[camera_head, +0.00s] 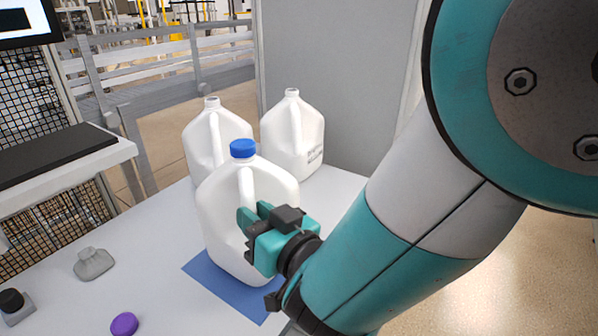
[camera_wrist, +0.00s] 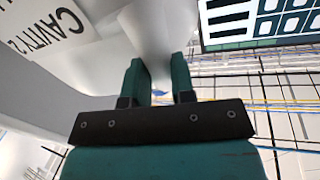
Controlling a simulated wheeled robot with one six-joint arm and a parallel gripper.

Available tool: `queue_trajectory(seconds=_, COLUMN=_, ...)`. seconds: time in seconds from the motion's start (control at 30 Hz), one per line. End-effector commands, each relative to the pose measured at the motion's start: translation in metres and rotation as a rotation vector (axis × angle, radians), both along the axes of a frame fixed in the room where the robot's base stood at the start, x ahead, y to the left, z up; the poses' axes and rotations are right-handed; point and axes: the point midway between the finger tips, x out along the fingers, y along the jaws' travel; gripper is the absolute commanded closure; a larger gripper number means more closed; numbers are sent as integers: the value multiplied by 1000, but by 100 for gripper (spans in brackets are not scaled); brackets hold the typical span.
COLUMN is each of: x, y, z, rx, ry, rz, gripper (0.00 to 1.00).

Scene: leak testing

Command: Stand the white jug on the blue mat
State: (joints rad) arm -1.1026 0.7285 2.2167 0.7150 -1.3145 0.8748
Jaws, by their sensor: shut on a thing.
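A white jug (camera_head: 222,205) with a blue cap (camera_head: 242,148) is upright over the blue mat (camera_head: 207,272) in the head view. It hides much of the mat, and I cannot tell whether its base touches the mat or is slightly above it. My gripper (camera_head: 256,216) is at the jug's handle side, shut on the handle. In the wrist view my gripper's teal fingers (camera_wrist: 160,80) lie on both sides of the jug's white handle (camera_wrist: 158,30), and printed lettering shows on a white surface at left.
Two uncapped white jugs (camera_head: 207,130) (camera_head: 291,135) stand behind the held one on the white table (camera_head: 150,270). A purple cap (camera_head: 124,324), a grey object (camera_head: 93,263) and a black knob (camera_head: 12,300) are at the left front. The table's left front is mostly clear.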

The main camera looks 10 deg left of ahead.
Motion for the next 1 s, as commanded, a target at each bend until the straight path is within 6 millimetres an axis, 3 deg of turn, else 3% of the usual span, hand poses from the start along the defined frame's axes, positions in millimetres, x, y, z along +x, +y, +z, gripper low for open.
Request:
queue_trajectory(seconds=0.63, x=0, y=0, z=-10, rx=1, ry=0, rz=0, gripper=94)
queue_trajectory(seconds=0.67, x=0, y=0, z=-8, rx=1, ry=0, rz=0, gripper=70)
queue_trajectory(seconds=0.77, x=0, y=0, z=-8, rx=1, ry=1, rz=0, gripper=47)
queue_trajectory(seconds=1.0, x=0, y=0, z=-8, rx=1, ry=1, rz=0, gripper=47)
